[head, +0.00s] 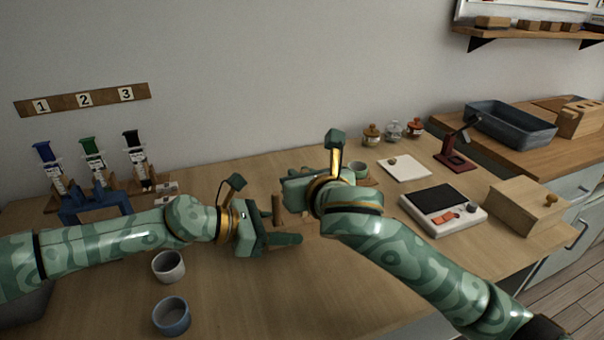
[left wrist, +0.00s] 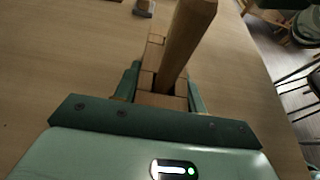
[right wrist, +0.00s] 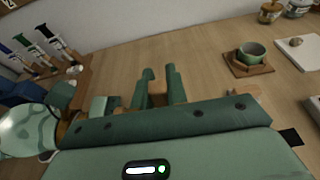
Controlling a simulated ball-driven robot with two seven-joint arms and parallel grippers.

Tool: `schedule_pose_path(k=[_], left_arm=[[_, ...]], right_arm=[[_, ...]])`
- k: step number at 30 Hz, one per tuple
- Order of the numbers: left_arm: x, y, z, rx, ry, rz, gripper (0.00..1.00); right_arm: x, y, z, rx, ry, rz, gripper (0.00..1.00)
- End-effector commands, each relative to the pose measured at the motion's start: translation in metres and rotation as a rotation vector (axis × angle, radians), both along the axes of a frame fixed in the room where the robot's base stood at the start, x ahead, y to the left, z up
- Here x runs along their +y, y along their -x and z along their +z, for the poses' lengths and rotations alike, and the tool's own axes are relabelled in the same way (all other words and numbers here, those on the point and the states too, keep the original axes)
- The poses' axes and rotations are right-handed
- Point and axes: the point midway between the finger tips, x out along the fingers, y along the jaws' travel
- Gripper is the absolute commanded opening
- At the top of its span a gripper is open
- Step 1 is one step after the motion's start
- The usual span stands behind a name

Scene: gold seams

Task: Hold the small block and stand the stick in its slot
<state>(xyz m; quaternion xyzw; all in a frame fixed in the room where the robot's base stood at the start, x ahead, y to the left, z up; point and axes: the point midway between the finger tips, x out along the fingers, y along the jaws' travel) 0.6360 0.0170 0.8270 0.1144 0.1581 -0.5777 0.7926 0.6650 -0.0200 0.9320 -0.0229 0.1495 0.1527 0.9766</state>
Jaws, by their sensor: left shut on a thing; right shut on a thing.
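The small block (left wrist: 160,101) is pale wood. It sits between the fingers of my left gripper (left wrist: 162,92), which is shut on it. The stick (left wrist: 188,40) is a brown wooden bar rising from the dark slot in the block; how deep it sits is unclear. It also shows upright in the head view (head: 277,209), beside my right gripper. In the right wrist view, my right gripper (right wrist: 160,78) has its fingers close together on a brown piece (right wrist: 157,99), which appears to be the stick's upper part. The contact there is partly hidden.
Two cups, one white (head: 168,266) and one blue (head: 171,315), stand in front of my left arm. A rack of pipettes (head: 95,195) stands at the left. A green teacup (right wrist: 251,53), a scale (head: 443,210) and a wooden box (head: 528,210) are at the right.

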Motion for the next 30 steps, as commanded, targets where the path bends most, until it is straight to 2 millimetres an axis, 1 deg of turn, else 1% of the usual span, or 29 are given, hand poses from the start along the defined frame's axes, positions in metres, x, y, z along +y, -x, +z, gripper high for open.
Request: schedule_pose_path(k=[11,30], left_arm=[[0.0,0.0,0.001,0.0,0.001,0.0,0.13],[0.0,0.0,0.001,0.0,0.001,0.0,0.13]], right_arm=[[0.0,0.0,-0.001,0.0,0.0,0.0,0.0],[0.0,0.0,-0.016,0.0,0.001,-0.001,0.0]])
